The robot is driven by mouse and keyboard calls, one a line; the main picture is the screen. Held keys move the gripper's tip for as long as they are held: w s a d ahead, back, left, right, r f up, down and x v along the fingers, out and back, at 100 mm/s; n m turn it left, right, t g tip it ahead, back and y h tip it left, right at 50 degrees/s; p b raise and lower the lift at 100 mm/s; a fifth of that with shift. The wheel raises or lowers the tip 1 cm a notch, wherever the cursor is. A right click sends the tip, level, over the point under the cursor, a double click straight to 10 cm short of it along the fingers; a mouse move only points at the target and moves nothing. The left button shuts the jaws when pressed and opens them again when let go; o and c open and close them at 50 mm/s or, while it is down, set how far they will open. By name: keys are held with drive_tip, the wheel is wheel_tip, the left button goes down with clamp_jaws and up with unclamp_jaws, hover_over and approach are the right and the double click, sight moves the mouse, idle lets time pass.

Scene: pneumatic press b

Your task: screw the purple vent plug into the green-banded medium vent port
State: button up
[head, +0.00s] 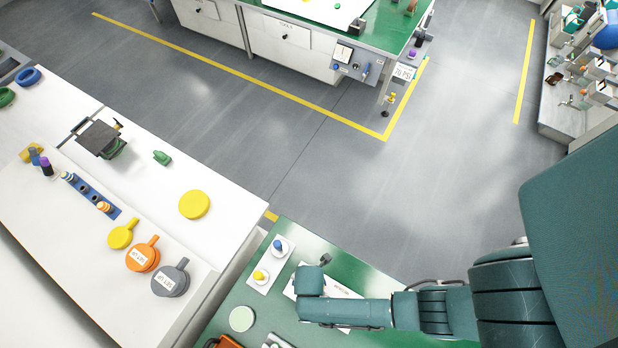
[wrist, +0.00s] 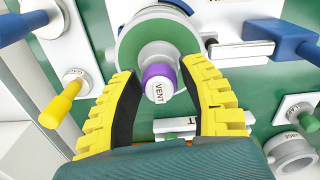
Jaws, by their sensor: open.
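In the wrist view, a purple-banded plug (wrist: 160,83) with a white end marked VENT stands at the middle of a round green-faced port (wrist: 137,38). I cannot tell from this view how deep the plug sits in the port. My gripper (wrist: 170,92) is open, with one yellow, black-lined finger on each side of the plug. The fingers look apart from the plug. In the head view my arm reaches over the green bench (head: 290,230), and its fingers, the plug and the port cannot be made out.
In the wrist view, a yellow handle (wrist: 62,107) and a blue handle (wrist: 22,24) are left, another blue handle (wrist: 290,38) and a grey round fitting (wrist: 292,152) right. In the head view, a white bench (head: 225,215) holds a blue rack (head: 88,190) and coloured discs.

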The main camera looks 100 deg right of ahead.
drive_tip(key=shift+r+n+p, duration=0.1)
drive_tip(key=shift+n+p, duration=0.3)
drive_tip(key=shift+n, duration=0.4)
drive_tip(key=shift+n, duration=1.7)
drive_tip(key=shift+n, duration=0.9)
